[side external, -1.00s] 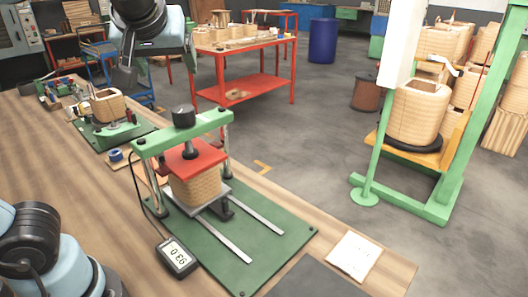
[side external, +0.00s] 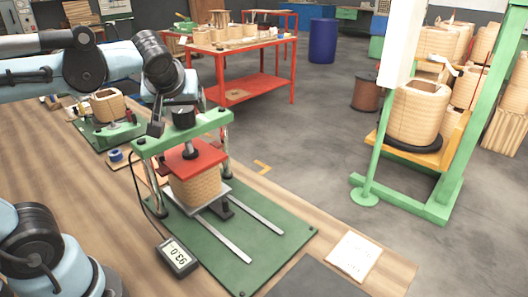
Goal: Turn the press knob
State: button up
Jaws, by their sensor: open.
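The press (side external: 215,119) has a green top beam on metal posts and stands on a green base plate. Its black round press knob (side external: 183,116) sits on top of the beam. The red pressing plate (side external: 190,158) rests over a tan wound coil (side external: 197,186). My gripper (side external: 157,127) is open and points down, just left of the knob, at about the knob's height. One finger shows clearly; the far finger is partly hidden near the knob. Whether a finger touches the knob cannot be told.
A second green fixture with a coil (side external: 108,105) and a blue tape roll (side external: 116,155) are behind on the wooden bench. Paper (side external: 355,256) lies at the right edge.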

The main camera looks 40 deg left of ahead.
jog(key=shift+x, duration=1.05)
jog(key=c, duration=1)
